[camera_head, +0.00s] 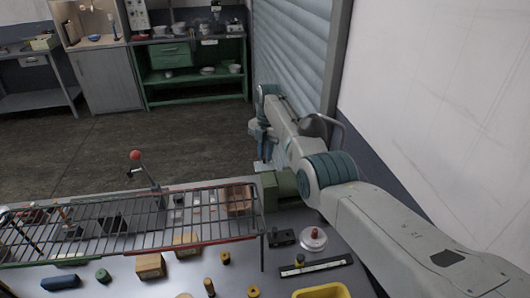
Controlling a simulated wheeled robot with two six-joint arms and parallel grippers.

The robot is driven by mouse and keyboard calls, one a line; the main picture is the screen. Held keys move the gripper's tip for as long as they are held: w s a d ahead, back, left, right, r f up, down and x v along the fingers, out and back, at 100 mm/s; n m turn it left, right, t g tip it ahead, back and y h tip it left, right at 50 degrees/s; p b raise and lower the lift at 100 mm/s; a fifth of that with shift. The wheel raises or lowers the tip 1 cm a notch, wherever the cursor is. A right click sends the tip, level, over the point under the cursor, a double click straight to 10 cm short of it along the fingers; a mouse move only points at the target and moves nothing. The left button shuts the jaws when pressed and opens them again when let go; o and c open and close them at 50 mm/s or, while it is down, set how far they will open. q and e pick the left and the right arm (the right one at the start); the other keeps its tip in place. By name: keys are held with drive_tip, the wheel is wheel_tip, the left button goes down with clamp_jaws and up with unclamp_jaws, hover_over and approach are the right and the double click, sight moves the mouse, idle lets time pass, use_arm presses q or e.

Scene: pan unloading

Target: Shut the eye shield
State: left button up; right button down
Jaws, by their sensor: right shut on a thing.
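My right arm reaches in from the lower right. Its gripper (264,152) is by the far edge of the workbench, above a green machine body (280,188). The gripper is shut on a small pale plate (262,167) that seems to be the eye shield. The fingers and arm hide most of it, so its tilt cannot be told. My left gripper is not in view.
A wire rack (130,222) spans the bench's left side. A red-knobbed lever (135,155) stands behind. A wall is close on the right.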

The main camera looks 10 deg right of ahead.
drive_tip(key=c, duration=1.3)
unclamp_jaws()
drive_tip(key=shift+f, duration=0.15)
drive_tip(key=shift+c, duration=0.2)
wheel_tip(320, 180, up, 11)
drive_tip(key=w+d+b, duration=0.1)
drive_tip(key=b, duration=0.3)
drive_tip(key=shift+f, duration=0.15)
